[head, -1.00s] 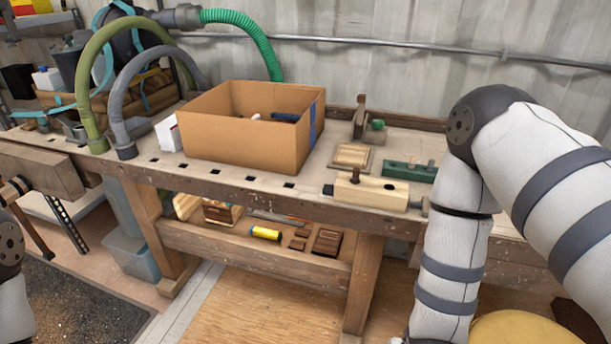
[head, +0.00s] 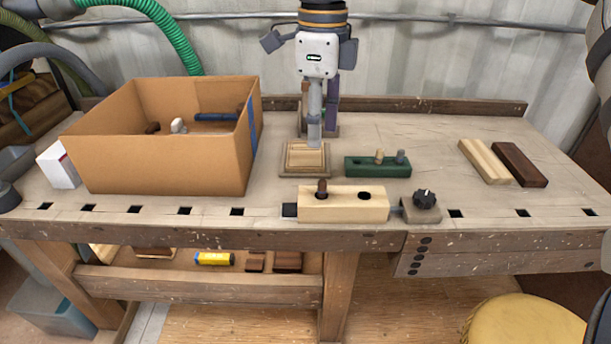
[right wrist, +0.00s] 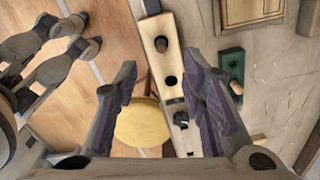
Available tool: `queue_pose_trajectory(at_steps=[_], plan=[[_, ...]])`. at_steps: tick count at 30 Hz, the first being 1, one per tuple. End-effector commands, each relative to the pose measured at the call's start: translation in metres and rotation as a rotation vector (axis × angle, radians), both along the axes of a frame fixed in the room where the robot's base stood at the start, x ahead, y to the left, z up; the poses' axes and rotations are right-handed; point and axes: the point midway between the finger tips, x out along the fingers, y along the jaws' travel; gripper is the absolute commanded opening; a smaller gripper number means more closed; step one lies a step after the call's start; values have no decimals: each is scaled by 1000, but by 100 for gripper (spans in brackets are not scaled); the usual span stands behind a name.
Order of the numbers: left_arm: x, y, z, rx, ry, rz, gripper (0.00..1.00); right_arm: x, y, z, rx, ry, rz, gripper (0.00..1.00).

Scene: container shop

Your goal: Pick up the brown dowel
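The brown dowel (head: 322,188) stands upright in the left hole of a pale wooden block (head: 345,206) at the bench front; the right hole is empty. The right wrist view also shows the dowel (right wrist: 162,44) and block (right wrist: 157,62). My right gripper (head: 322,118) points down behind the block in the head view, above the bench. Its purple-padded fingers (right wrist: 161,70) are spread and empty in the wrist view, apart from the dowel. My left gripper (right wrist: 84,34) shows at the wrist view's left, fingers apart; it is outside the head view.
A green block (head: 368,167) with tan and grey pegs and a square wooden frame (head: 304,172) lie behind the pale block. A cardboard box (head: 160,165) stands left. Pale (head: 484,160) and dark (head: 520,165) wood strips lie right. A black knob (head: 424,198) adjoins the block.

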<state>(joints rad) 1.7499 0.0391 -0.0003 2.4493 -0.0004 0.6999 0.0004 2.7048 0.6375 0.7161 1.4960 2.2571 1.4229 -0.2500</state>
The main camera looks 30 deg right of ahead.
Motion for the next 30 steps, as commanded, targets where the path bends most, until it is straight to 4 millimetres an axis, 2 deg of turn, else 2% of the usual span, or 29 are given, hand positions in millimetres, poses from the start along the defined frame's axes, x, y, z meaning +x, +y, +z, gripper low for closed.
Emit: queue_pose_trajectory(at_steps=[1, 3, 10, 16, 19, 25, 30], plan=[[-2, 0, -1, 0, 8, 0, 40, -1, 0, -15, -1, 10, 0, 37], [-4, 0, -3, 0, 13, 0, 40, -1, -1, -33, -3, 11, 1, 37], [-6, 0, -5, 0, 20, 0, 40, 0, -2, -67, -3, 9, 0, 37], [-9, 0, -9, 1, 30, 0, 40, 3, -8, -104, -4, 9, 2, 37], [-9, 0, -9, 0, 31, -1, 40, 3, -8, -112, -4, 6, 1, 37], [-9, 0, -9, 0, 30, -1, 40, 3, -8, -112, -3, 2, 0, 37], [-9, 0, -9, 0, 30, -1, 40, 3, -8, -111, -4, 3, 0, 2]])
